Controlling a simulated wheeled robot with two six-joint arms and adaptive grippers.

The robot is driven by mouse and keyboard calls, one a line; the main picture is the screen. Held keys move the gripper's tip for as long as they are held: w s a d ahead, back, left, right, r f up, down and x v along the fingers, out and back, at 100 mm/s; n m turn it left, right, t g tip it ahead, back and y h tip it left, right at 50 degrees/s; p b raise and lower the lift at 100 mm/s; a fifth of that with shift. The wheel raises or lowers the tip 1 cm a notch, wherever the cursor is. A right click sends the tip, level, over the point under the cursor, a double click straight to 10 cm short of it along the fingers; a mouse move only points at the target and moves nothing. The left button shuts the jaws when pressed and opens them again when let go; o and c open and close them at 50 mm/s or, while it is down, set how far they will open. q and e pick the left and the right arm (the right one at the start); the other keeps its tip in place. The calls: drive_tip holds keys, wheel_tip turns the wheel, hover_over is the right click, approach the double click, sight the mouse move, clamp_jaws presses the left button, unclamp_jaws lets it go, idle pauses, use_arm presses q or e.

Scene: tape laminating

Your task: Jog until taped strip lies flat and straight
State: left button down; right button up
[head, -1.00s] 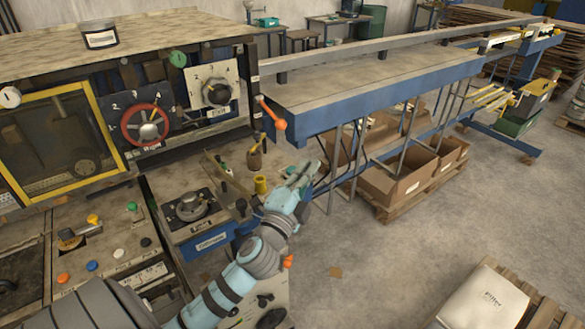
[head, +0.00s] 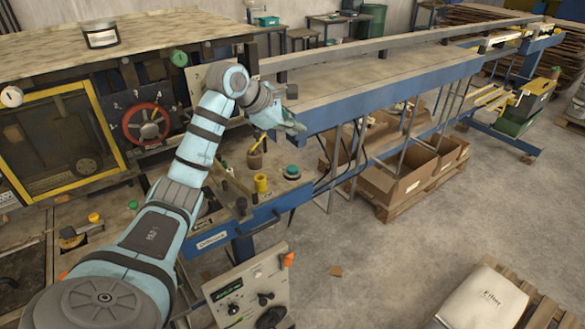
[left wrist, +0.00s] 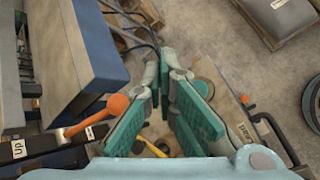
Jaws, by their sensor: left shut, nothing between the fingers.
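My left gripper (head: 288,122) is shut and empty, beside the near left end of the blue-sided conveyor table (head: 400,93). In the left wrist view its fingers (left wrist: 176,80) show beside an orange-knobbed lever (left wrist: 117,104) labelled "Up"; they look apart from the knob. My left arm hides the lever in the head view. A green round button (head: 292,171) sits on the machine's front ledge, below the gripper; a round green-rimmed part also shows beside the fingers in the left wrist view (left wrist: 204,88). I cannot make out a taped strip. My right gripper is not in view.
A red handwheel (head: 146,124) is on the machine front. A yellow cup (head: 261,183) and a yellow-handled tool (head: 256,153) stand on the ledge. A control box (head: 245,290) is below it.

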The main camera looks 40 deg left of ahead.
use_arm(q)
drive_tip(key=shift+w, duration=0.1)
drive_tip(key=b, duration=0.7)
hover_over(294, 169)
wheel_tip(294, 169, down, 8)
drive_tip(key=shift+r, duration=0.25)
drive_tip(key=shift+f, duration=0.65)
drive_tip(key=shift+f, duration=0.15)
drive_tip(key=shift+f, duration=0.3)
